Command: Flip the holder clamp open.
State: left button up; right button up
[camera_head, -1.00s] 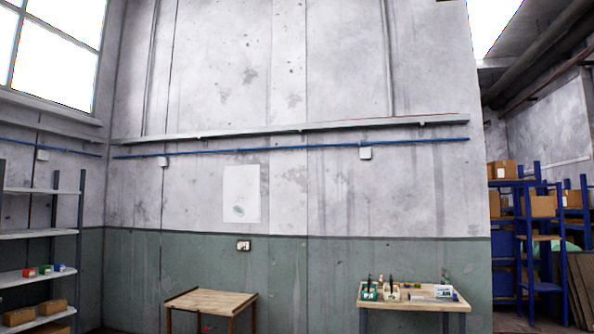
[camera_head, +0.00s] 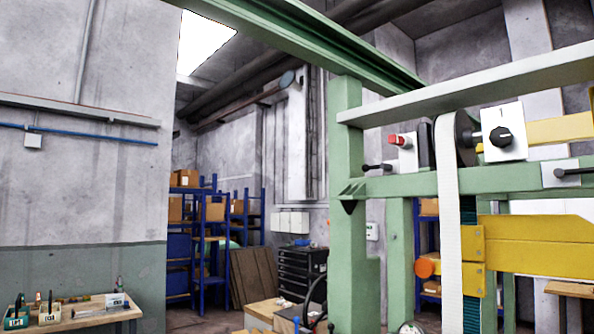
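A green-framed machine (camera_head: 349,150) fills the right of the head view. A white band (camera_head: 448,210) hangs down its front over a dark roller (camera_head: 466,132). Black-handled levers sit on the green crossbar, one on the left (camera_head: 376,168) and one at the right edge (camera_head: 572,172). A yellow bracket (camera_head: 530,245) with an orange knob (camera_head: 425,268) is below the crossbar. I cannot tell which of these parts is the holder clamp. Neither of my grippers is in view.
A wooden table (camera_head: 92,318) with small containers stands at the lower left. Blue shelving (camera_head: 207,250) with cardboard boxes and a black drawer cabinet (camera_head: 300,272) are behind. Some floor shows between the table and the machine.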

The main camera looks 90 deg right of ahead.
aim_at(384, 166)
jog(key=z, duration=3.2)
